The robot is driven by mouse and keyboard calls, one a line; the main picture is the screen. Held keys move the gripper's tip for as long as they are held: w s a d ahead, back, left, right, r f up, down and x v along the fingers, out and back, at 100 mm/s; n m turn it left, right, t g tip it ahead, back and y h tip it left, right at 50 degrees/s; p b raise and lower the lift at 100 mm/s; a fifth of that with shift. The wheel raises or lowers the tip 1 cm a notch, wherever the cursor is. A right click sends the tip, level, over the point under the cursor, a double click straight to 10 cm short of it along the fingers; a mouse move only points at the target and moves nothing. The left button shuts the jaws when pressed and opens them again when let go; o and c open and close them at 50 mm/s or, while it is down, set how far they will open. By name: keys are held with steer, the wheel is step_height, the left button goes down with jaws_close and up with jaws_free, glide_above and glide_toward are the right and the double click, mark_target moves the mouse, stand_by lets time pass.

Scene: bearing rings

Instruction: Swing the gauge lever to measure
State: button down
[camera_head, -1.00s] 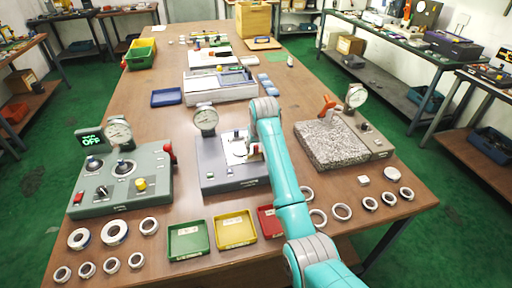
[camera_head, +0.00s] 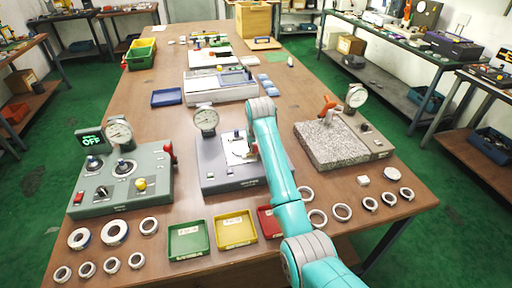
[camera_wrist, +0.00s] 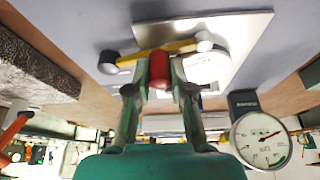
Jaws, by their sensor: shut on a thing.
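The middle gauge station is a grey block (camera_head: 215,172) with a white plate on top and a round dial (camera_head: 206,119) at its back left. In the wrist view the dial (camera_wrist: 262,138) is at the lower right. My gripper (camera_wrist: 159,82) is shut on the red knob (camera_wrist: 158,66) of the gauge lever. The lever's yellow bar (camera_wrist: 180,47) runs across the plate (camera_wrist: 232,34), with a dark round end at left and a pale one at right. In the head view my arm hides most of the gripper and lever.
A green-grey machine with a display reading OFF (camera_head: 91,139) stands at left, a granite block (camera_head: 330,147) with a dial at right. Green (camera_head: 187,256), yellow (camera_head: 252,241) and red trays lie in front. Several metal rings lie along the front edge.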

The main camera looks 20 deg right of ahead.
steer(key=c, duration=1)
jaws_free()
steer(key=shift+r, duration=0.1)
steer(key=v, duration=1.1)
steer(key=shift+s+r, duration=0.2)
steer(key=shift+r, duration=0.15)
